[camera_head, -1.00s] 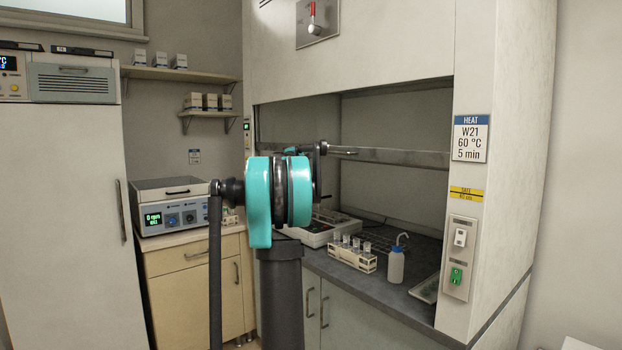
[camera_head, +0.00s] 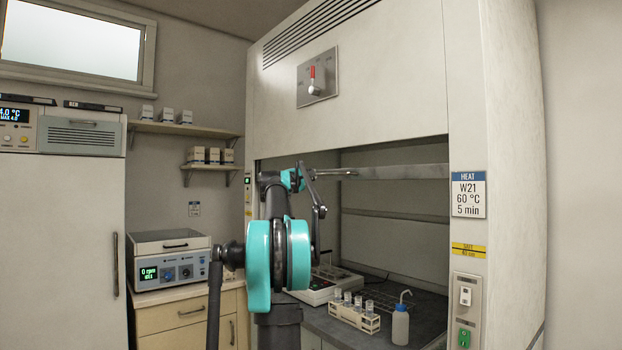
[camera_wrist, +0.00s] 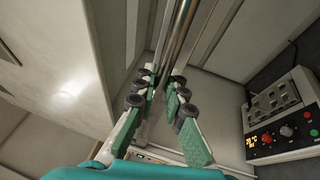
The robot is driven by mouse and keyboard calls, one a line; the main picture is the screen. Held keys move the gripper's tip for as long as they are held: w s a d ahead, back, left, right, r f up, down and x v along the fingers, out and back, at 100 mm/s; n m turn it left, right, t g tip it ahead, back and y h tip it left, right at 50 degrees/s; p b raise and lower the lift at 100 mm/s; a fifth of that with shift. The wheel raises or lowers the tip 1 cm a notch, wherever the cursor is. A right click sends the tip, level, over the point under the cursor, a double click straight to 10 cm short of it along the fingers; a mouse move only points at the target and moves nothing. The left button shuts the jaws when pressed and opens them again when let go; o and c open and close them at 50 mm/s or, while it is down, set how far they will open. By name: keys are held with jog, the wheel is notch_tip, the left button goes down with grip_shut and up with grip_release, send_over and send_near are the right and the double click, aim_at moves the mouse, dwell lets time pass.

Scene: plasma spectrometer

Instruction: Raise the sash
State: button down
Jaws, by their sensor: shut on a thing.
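The sash of the fume hood shows in the head view as a metal bottom rail (camera_head: 410,172), a little below the top edge of the hood opening. A round handle bar (camera_head: 337,172) runs along its front. My gripper (camera_head: 318,174) is at the left part of this bar, partly hidden by my arm. In the wrist view, my gripper's green-padded fingers (camera_wrist: 163,82) are shut around the metal handle bar (camera_wrist: 174,42), which runs between them. The exact contact is partly hidden by the fingers.
On the hood worktop stand a device with buttons (camera_head: 318,290), a rack of vials (camera_head: 354,313) and a wash bottle (camera_head: 400,325), all below the rail. The hood's right post (camera_head: 467,240) carries a label and sockets. A centrifuge (camera_head: 170,262) stands left.

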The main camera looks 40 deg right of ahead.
jog(key=c, duration=1.6)
grip_release()
jog(key=shift+a, duration=0.1)
jog(key=v, duration=1.1)
jog(key=shift+s+a+f, duration=0.2)
jog(key=shift+s+a, duration=0.05)
jog(key=shift+a, duration=0.05)
jog(key=s+a+f+m+g+y, duration=0.1)
jog(key=s+a+f+m+y, duration=0.25)
jog(key=f, duration=0.95)
jog(key=s+a+f+g+y, duration=0.15)
jog(key=s+a+f, duration=0.45)
jog(key=f, duration=0.6)
jog(key=s+a+f+m+g+y, duration=0.1)
jog(key=s+a+f+m+y, duration=0.15)
jog(key=a+f, duration=0.75)
jog(key=s+a+f+y, duration=0.3)
jog(key=s+a+f, duration=0.4)
jog(key=f, duration=0.3)
jog(key=s+a+f+g+y, duration=0.1)
jog(key=s+a+f+y, duration=0.3)
jog(key=s+a+f, duration=0.3)
jog(key=s+a+f+y, duration=0.3)
jog(key=s+a+f, duration=0.3)
jog(key=f, duration=0.7)
jog(key=shift+s+a+f, duration=0.1)
jog(key=shift+s+a, duration=0.1)
jog(key=shift+s, duration=0.45)
jog(key=shift+s+a, duration=0.2)
jog(key=shift+s, duration=0.45)
